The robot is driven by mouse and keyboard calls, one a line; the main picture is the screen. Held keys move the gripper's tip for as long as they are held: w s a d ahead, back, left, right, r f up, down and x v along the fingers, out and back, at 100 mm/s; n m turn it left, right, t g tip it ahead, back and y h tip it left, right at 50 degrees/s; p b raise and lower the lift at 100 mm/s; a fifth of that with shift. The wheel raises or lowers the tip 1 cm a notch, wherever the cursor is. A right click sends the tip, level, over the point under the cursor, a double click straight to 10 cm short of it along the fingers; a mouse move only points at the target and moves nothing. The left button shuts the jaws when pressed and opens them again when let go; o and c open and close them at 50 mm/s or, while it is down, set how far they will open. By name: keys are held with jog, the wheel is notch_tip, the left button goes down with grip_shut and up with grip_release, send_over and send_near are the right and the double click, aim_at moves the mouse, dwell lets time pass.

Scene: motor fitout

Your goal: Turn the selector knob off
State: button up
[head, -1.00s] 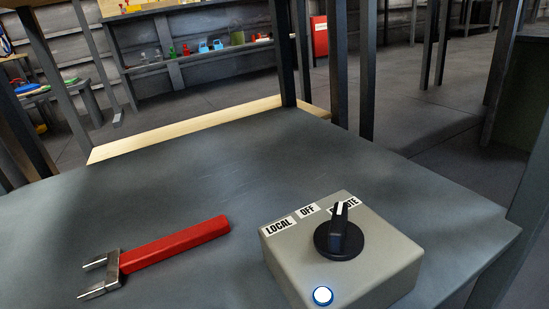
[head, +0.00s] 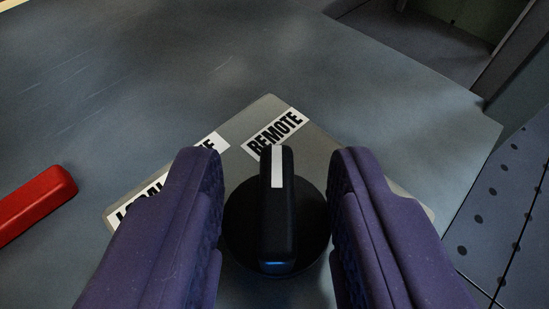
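The selector knob (head: 278,215) is black with a white pointer line on its raised grip, on top of a grey box (head: 270,112). The white line points toward the REMOTE label (head: 274,133). The LOCAL label (head: 140,200) is partly covered by my gripper's left finger, and the OFF label (head: 213,143) is mostly hidden. My gripper (head: 275,195) is open, with one purple padded finger on each side of the knob's grip. A gap shows between each finger and the grip. The box's front and its lit button are out of view.
A red-handled tool (head: 34,203) lies on the grey table (head: 200,60) to the left, its handle end showing. The table beyond the box is clear. The table's edge runs along the right, with dark floor (head: 515,215) below.

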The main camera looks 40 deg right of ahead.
grip_shut()
jog(key=n+t+y, duration=0.1)
jog(key=y, duration=0.1)
jog(key=n+t+y+b, duration=0.1)
jog(key=n, duration=0.1)
jog(key=n+y+b, duration=0.1)
jog(key=n+y, duration=0.1)
jog(key=shift+s+d+f+t+y, duration=0.1)
jog(key=shift+s+d+t+y, duration=0.1)
jog(key=shift+d+t+y, duration=0.15)
jog(key=shift+d+n+t+y+b, duration=0.15)
jog(key=shift+n+t+y+b, duration=0.1)
jog(key=shift+n+y+b, duration=1.55)
jog(key=shift+y, duration=0.35)
grip_release()
